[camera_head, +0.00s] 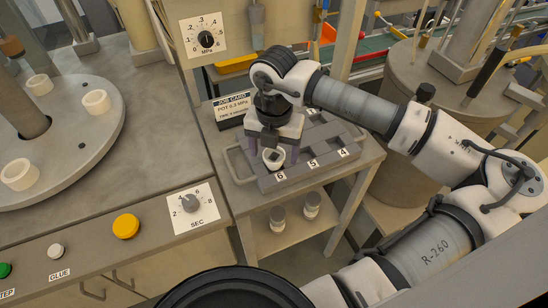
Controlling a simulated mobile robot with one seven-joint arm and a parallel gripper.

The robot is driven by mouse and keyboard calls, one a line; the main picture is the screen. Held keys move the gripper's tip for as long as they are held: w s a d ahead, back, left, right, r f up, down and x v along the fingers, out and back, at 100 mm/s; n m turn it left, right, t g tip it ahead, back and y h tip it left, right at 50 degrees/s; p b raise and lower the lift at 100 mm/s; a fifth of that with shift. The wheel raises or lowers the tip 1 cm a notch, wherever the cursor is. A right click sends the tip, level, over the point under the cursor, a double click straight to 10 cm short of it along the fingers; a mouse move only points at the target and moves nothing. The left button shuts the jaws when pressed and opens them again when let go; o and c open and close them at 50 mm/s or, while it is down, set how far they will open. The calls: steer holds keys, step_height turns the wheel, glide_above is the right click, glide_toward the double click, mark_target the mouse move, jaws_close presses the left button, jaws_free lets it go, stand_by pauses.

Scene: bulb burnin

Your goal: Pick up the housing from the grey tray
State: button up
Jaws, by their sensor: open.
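The grey tray (318,172) lies on a small side table, with compartments labelled 6, 5 and 4 along its front edge. A small white housing (273,158) sits in the compartment by label 6. My gripper (273,150) points down directly over this compartment. Its fingers are open, with the housing low between or just below them. The view does not show clearly whether the fingers touch the housing. The gripper and wrist hide much of the back of the tray.
Two small jars (278,218) stand on the table's lower shelf. A round turntable (75,130) with several white rings is at left. A grey drum (430,90) stands at right behind my arm.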

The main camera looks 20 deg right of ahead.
steer(key=shift+c, duration=0.3)
steer(key=c, duration=1)
